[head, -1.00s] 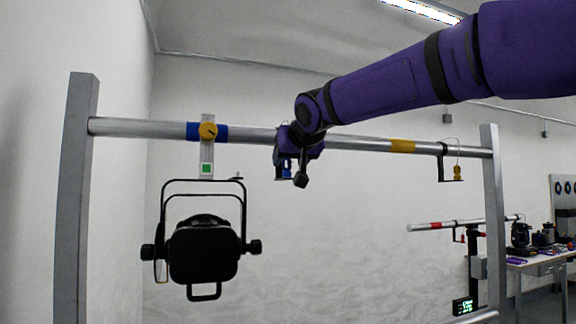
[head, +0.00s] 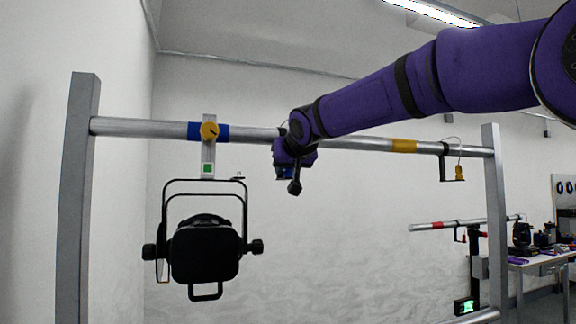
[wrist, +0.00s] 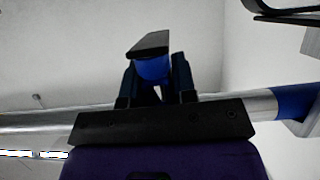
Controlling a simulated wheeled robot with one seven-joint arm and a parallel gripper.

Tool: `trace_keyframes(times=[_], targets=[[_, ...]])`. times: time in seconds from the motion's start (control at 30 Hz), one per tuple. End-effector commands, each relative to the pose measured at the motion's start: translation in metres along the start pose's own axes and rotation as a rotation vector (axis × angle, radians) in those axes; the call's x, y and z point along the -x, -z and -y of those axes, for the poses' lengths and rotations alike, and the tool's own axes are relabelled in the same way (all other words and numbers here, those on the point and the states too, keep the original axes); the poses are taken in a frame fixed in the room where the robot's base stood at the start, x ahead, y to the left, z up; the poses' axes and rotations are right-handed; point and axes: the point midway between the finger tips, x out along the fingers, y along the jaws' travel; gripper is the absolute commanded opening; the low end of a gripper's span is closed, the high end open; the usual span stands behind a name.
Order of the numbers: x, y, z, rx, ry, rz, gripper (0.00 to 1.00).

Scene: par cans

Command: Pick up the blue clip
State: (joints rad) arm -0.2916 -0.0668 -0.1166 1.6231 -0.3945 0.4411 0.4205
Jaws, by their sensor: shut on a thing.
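The blue clip (wrist: 153,68) shows in the wrist view between the two dark fingers of my gripper (wrist: 157,84). My gripper is shut on it. A dark flat piece lies across the clip's far end in that view. In the head view my gripper (head: 287,174) is just in front of the horizontal metal bar, near its middle, and only a small bit of blue shows at its lower left. Most of the clip is hidden there by my wrist.
The metal bar (head: 350,143) spans two upright posts. A yellow clip (head: 459,173) hangs at the right. A workbench (head: 540,262) stands far right.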

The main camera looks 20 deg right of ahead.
Motion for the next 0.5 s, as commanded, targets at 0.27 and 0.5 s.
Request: trace_keyframes(times=[0.27,0.5], targets=[[0.002,0.003,0.000,-0.001,0.000,-0.001,0.00],[0.009,0.021,0.000,-0.001,0.000,-0.002,0.00]])
